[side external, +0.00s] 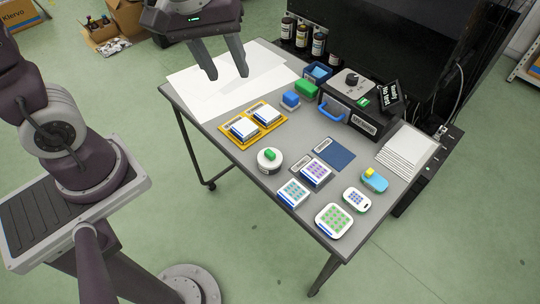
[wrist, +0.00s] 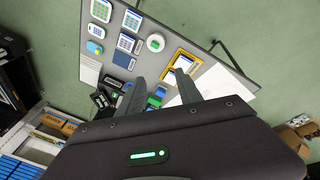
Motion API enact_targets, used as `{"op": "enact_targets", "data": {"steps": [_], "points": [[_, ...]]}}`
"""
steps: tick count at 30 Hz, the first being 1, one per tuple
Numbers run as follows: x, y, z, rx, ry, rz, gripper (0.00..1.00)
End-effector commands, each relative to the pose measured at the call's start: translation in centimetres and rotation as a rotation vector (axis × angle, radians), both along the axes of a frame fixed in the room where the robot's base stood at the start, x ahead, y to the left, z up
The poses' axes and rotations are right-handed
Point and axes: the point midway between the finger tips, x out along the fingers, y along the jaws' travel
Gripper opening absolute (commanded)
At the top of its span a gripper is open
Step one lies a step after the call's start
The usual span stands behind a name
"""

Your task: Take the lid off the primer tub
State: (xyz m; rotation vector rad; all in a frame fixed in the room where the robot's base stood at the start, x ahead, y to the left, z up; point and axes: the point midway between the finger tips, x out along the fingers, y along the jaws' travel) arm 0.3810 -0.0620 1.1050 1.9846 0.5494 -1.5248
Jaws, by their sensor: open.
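The primer tub appears to be the round white tub (side external: 264,165) with a green knob on its lid (side external: 270,154), near the table's left edge in the side external view. The lid sits on the tub. The tub also shows in the wrist view (wrist: 155,45), at the upper middle. My gripper (side external: 228,76) is open and empty, high above the white sheets at the table's far left end, well apart from the tub. Its two fingers also show in the wrist view (wrist: 160,77).
A yellow tray (side external: 236,141) with two white pads lies between the sheets and the tub. Patterned blocks (side external: 291,194) stand close right of the tub. A green block (side external: 306,90) and a black machine (side external: 347,112) with a blue handle stand farther back. Dark bottles (side external: 302,35) stand behind.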

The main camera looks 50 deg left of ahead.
Motion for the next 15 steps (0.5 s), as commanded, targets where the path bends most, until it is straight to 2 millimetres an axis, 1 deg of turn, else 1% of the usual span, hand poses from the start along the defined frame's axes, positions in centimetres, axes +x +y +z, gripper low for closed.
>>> {"op": "enact_targets", "data": {"steps": [1, 2, 3, 5, 6, 9, 12, 15], "points": [[2.0, -0.4, -2.7, -0.028, 0.06, 0.116, 0.42], [3.1, -0.7, -4.4, -0.045, 0.089, 0.2, 0.42], [4.5, -1.0, -6.7, -0.063, 0.124, 0.311, 0.42], [5.9, -1.5, -10.3, -0.081, 0.169, 0.465, 0.42], [6.6, -1.8, -12.6, -0.088, 0.195, 0.556, 0.42], [7.4, -2.2, -17.1, -0.094, 0.238, 0.73, 0.42], [7.6, -2.5, -19.5, -0.094, 0.257, 0.823, 0.42], [7.6, -2.5, -20.9, -0.094, 0.262, 0.852, 0.42]]}}
